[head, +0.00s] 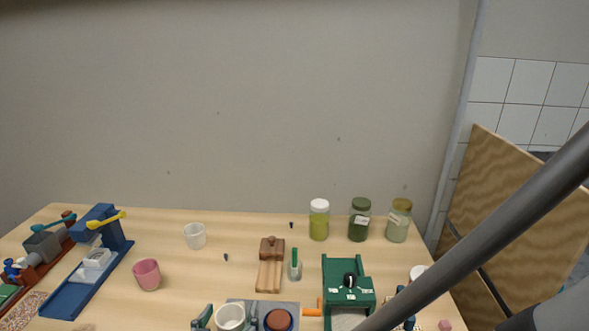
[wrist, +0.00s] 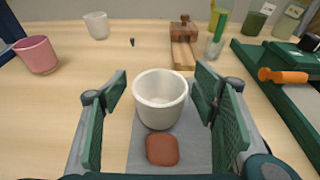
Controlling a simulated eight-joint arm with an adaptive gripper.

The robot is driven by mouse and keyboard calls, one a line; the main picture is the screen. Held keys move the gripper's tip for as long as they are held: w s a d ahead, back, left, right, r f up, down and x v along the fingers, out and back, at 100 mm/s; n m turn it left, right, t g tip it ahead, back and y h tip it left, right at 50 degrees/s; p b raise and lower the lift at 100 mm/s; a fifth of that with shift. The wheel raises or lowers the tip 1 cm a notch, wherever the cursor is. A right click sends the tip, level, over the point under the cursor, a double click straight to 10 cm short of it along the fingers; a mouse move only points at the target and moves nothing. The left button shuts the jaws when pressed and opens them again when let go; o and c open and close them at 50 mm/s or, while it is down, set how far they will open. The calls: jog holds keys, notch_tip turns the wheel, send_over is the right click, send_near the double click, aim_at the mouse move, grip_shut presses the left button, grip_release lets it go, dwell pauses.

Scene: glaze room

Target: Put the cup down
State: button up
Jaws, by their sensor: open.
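A white cup (wrist: 160,103) stands upright, apparently on a grey slab (wrist: 200,148). In the head view the cup (head: 231,317) is low in the picture, at the left part of the slab (head: 262,304). My gripper (wrist: 161,92) is open, with one green-padded finger on each side of the cup. A gap shows between the cup and each finger in the wrist view. The head view shows the gripper (head: 228,316) around the cup too, cut by the bottom edge. The cup's base contact is hard to see.
A reddish-brown piece (wrist: 162,149) lies on the slab near the cup. A pink cup (head: 147,274) and a pale cup (head: 195,236) stand left. A green device (head: 347,275) with an orange handle (wrist: 283,76) is right. Jars (head: 319,222) stand behind. Table between pink cup and wooden block (head: 271,262) is mostly clear.

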jog(key=shift+c, duration=0.3)
jog(key=c, duration=1.1)
jog(key=shift+r, duration=0.15)
jog(key=shift+r+p, duration=2)
jog(key=shift+r, duration=2.9)
